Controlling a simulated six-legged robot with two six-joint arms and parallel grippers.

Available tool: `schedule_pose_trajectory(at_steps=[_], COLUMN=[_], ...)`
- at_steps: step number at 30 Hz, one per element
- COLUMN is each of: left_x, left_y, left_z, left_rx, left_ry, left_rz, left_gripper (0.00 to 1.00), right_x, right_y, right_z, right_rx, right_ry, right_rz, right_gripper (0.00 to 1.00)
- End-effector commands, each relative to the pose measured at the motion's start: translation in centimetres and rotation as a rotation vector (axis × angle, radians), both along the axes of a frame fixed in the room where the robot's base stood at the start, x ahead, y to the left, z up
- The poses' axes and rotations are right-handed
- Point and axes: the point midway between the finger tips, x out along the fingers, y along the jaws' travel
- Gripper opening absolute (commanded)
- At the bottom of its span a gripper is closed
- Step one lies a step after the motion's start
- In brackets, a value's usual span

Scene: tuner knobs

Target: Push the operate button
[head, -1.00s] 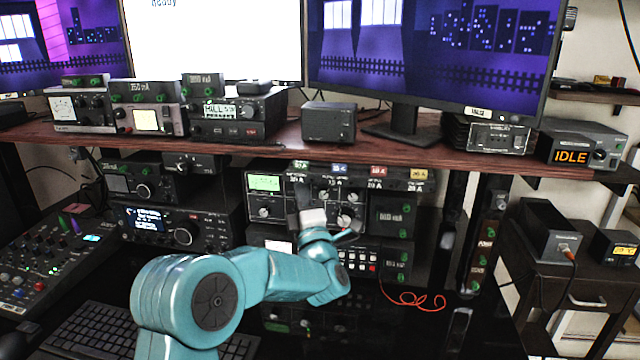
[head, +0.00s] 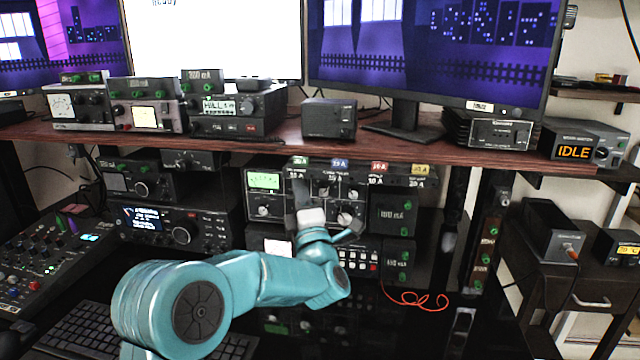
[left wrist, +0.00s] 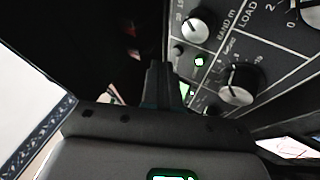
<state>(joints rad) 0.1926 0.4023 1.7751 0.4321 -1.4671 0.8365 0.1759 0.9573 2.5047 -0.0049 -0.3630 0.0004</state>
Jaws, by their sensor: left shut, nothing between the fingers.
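The black tuner (head: 350,192), with a green lit display (head: 263,181) and silver knobs, stands below the wooden shelf. My left gripper (head: 303,192) is in front of its panel, shut and empty, partly hiding it. In the left wrist view the shut dark fingers (left wrist: 165,85) point at the panel, beside the knobs (left wrist: 195,25) and (left wrist: 238,84) marked near "BAND m" and "LOAD". A small green lit button (left wrist: 200,60) shows to the right of the fingertips. I cannot read which button is operate, nor tell if the fingers touch the panel. My right gripper is not in view.
The shelf (head: 280,140) with radios and monitors overhangs the tuner. A radio (head: 170,222) stands left of it, and another unit (head: 365,262) below. An orange cable (head: 415,300) lies at lower right. A keyboard (head: 85,330) is at lower left.

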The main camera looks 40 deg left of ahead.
Motion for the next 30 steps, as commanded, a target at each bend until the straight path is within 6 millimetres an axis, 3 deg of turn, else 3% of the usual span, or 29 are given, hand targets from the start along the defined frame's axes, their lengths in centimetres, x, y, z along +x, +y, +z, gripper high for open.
schedule_pose_trajectory(at_steps=[3, 13, 30], left_x=[-1.1, -4.3, -5.0], left_y=[-0.7, -2.4, -2.7], left_z=[-0.4, -0.3, 0.0], left_rx=[0.001, 0.001, 0.0], left_ry=[-0.004, -0.003, 0.0], left_rz=[-0.002, -0.001, 0.0], left_gripper=[0.0, 0.0, 0.0], right_x=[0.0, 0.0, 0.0], right_y=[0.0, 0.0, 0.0], right_z=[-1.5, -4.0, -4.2], right_rx=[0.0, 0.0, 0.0], right_ry=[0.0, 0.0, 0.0], right_rz=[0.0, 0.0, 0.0], right_gripper=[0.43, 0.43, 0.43])
